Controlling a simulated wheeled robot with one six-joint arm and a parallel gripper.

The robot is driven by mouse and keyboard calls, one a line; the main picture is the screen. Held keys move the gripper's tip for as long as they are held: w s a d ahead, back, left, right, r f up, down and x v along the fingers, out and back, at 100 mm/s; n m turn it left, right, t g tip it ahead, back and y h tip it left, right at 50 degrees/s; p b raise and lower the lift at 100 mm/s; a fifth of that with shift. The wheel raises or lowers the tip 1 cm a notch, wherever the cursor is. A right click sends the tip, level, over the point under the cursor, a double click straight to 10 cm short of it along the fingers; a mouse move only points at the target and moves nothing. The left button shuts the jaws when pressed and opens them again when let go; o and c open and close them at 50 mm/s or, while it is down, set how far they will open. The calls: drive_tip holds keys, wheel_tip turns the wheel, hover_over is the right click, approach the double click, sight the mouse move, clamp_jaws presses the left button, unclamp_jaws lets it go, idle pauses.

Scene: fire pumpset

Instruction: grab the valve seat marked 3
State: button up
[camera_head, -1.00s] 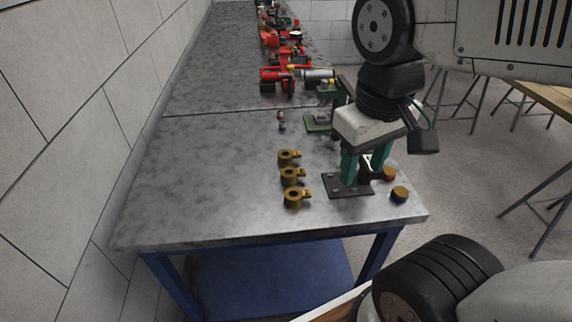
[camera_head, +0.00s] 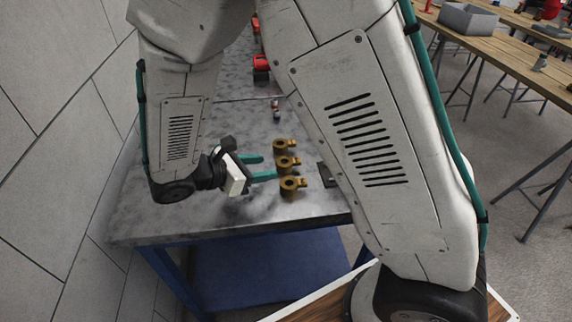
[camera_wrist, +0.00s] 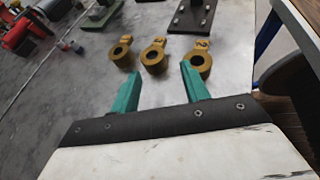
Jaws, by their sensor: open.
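Three brass valve seats, each a ring with a tab, stand in a row on the grey metal table. In the head view they are the far one (camera_head: 284,146), the middle one (camera_head: 287,165) and the near one (camera_head: 292,187). In the wrist view they show as left (camera_wrist: 121,52), middle (camera_wrist: 153,57) and right (camera_wrist: 198,64).
A dark base plate (camera_wrist: 193,16) stands beyond the seats. Red equipment (camera_wrist: 20,32) lies farther along the table (camera_head: 170,207). A tiled wall (camera_head: 50,150) borders the left side. My arm hides the table's right part in the head view.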

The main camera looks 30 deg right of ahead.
sight(278, 166)
drive_tip(key=shift+w+a+f+n+t, duration=0.2)
drive_tip(key=shift+a+f+n+t, duration=0.1)
drive_tip(key=shift+a+f+n, duration=0.15)
drive_tip(key=shift+w+d+f+h, duration=0.1)
drive_tip(key=shift+d+f+h, duration=0.05)
drive_tip(key=shift+f+h, duration=0.15)
drive_tip(key=x, duration=0.7)
drive_tip(key=shift+w+f, duration=0.15)
drive_tip(key=shift+w, duration=0.15)
drive_tip(key=c, duration=0.9)
drive_tip(key=shift+c, duration=0.2)
